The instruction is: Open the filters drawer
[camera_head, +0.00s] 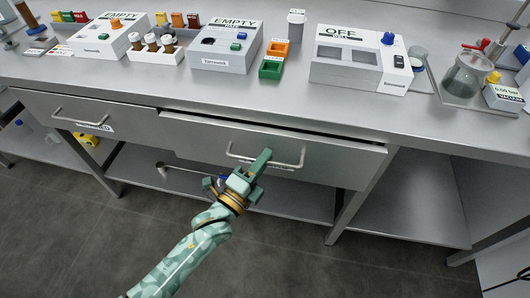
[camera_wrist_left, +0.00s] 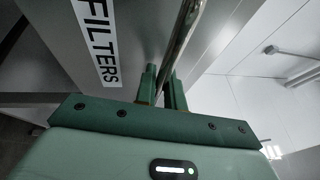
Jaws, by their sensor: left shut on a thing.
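The filters drawer (camera_head: 345,162) is the right-hand drawer under the steel bench. It stands slightly open, with a dark gap along its top edge. Its bar handle (camera_head: 290,164) also shows in the left wrist view (camera_wrist_left: 183,38), running down between the fingers. My left gripper (camera_head: 258,163) is shut on this handle, and its fingers show in the left wrist view (camera_wrist_left: 162,85). The FILTERS label (camera_wrist_left: 95,40) is on the drawer front beside the handle. My right gripper is not in view.
A second drawer (camera_head: 130,118) with its own handle is closed on the left. The bench top (camera_head: 270,95) carries white machines marked EMPTY (camera_head: 225,50) and OFF (camera_head: 358,62), plus orange (camera_head: 278,49) and green (camera_head: 271,68) bins. The floor (camera_head: 300,260) in front is clear.

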